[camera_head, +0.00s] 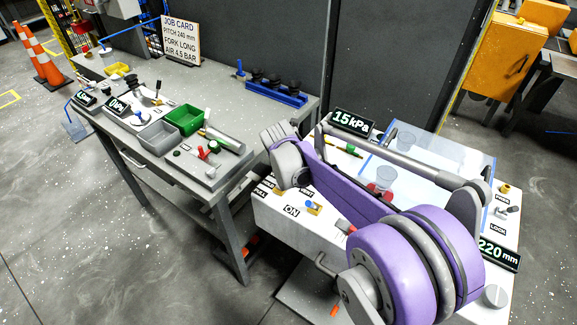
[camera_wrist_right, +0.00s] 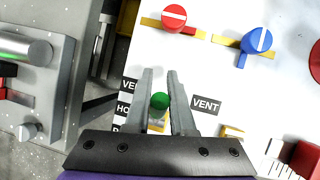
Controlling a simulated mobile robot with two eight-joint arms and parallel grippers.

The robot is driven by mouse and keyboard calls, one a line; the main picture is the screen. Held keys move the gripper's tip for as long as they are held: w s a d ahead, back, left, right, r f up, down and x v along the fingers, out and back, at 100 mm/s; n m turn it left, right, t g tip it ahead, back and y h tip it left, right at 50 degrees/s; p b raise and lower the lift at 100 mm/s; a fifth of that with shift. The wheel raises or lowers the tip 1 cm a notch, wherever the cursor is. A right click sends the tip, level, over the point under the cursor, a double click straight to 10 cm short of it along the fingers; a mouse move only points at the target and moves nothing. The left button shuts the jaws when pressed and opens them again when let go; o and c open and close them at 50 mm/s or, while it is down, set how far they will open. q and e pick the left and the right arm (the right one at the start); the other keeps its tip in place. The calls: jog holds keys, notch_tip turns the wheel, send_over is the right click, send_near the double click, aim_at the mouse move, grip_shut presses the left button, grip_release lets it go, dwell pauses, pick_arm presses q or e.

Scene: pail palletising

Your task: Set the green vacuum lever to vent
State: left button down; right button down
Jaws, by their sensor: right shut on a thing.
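The green vacuum lever's round knob (camera_wrist_right: 160,101) shows in the right wrist view between the two grey fingers of my right gripper (camera_wrist_right: 160,75), which is shut on it. A VENT label (camera_wrist_right: 205,105) lies just right of the fingers. Partly covered labels, one beginning HO (camera_wrist_right: 124,110), lie to the left. The lever's shaft is hidden, so I cannot tell its exact setting. In the head view my purple right arm reaches over the white machine, and its grey wrist (camera_head: 283,160) hides the lever. My left gripper is not in view.
A red knob (camera_wrist_right: 173,17) and a blue lever (camera_wrist_right: 257,42) sit beyond the fingers. A display (camera_head: 352,123) reads 15 kPa; another (camera_head: 497,254) reads 220 mm. A clear-walled box (camera_head: 430,160) stands on the machine. A grey workbench (camera_head: 215,185) with bins stands left.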

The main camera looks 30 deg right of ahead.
dwell(0.4)
jog(key=c, duration=0.8)
grip_release()
jog(key=shift+o, duration=0.2)
jog(key=v, duration=1)
jog(key=shift+r+p, duration=0.3)
jog(key=shift+r, duration=0.05)
jog(key=shift+s, duration=0.1)
jog(key=s+a+f+m+y, duration=0.1)
jog(key=s+a+f+m, duration=0.2)
jog(key=s+m, duration=0.4)
jog(key=s+a+f+m+t+y, duration=0.1)
jog(key=s+a+f+m, duration=0.2)
jog(key=s+a+m, duration=0.3)
jog(key=s+a+f+m+y+p, duration=0.1)
jog(key=s+a+f+m, duration=0.3)
jog(key=s+m, duration=0.4)
jog(key=m+y, duration=0.1)
jog(key=m, duration=0.2)
jog(key=shift+a+t, duration=0.3)
jog(key=shift+a, duration=0.05)
